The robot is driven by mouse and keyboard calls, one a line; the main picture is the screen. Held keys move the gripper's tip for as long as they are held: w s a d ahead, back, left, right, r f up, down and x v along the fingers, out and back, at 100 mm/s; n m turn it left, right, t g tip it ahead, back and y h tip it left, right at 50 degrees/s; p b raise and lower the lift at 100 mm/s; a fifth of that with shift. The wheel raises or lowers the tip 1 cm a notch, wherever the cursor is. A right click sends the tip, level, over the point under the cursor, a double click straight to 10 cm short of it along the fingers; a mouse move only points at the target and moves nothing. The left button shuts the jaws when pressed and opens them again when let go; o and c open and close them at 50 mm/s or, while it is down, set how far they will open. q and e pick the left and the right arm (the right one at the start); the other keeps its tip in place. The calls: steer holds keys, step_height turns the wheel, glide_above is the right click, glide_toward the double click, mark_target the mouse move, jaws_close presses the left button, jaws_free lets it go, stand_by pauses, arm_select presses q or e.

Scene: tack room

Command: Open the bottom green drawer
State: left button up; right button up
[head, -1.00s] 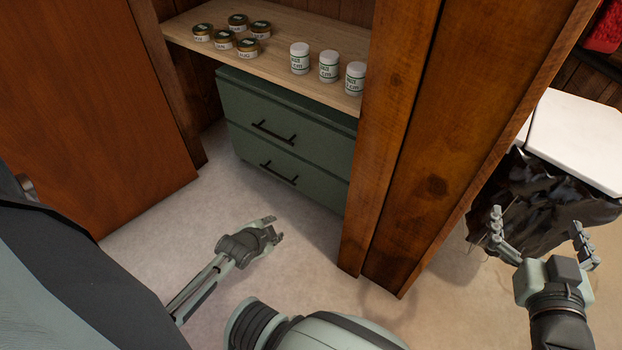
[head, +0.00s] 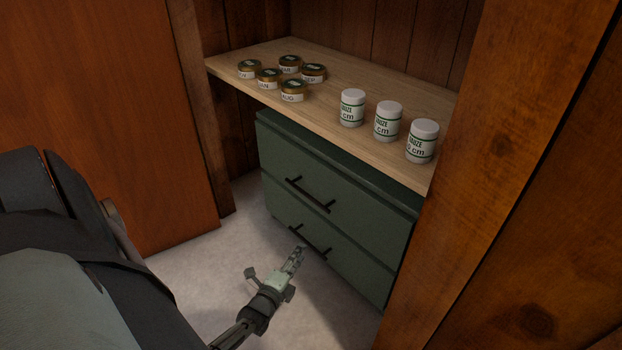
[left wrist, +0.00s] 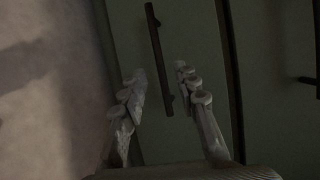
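The dark green drawer unit has a top drawer (head: 350,200) and a bottom drawer (head: 350,268), both shut. The bottom drawer's black bar handle (head: 312,243) is partly covered by my left gripper (head: 297,253), whose fingertips are at its near left end in the head view. In the left wrist view, the handle (left wrist: 157,50) runs through the gap between the spread fingers of my left gripper (left wrist: 160,76). The fingers are open and not closed on it; how deep the bar sits between them I cannot tell. My right gripper is out of view.
A wooden shelf (head: 330,108) above the drawers carries several gold-lidded jars (head: 269,78) and three white gauze tubs (head: 388,121). A wooden post (head: 500,150) stands close on the right. Pale floor (head: 200,270) is clear in front.

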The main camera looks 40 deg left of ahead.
mark_target(307, 242)
arm_select(q)
steer(key=shift+b+x, duration=1.2)
steer(key=shift+x, duration=2.05)
jaws_close()
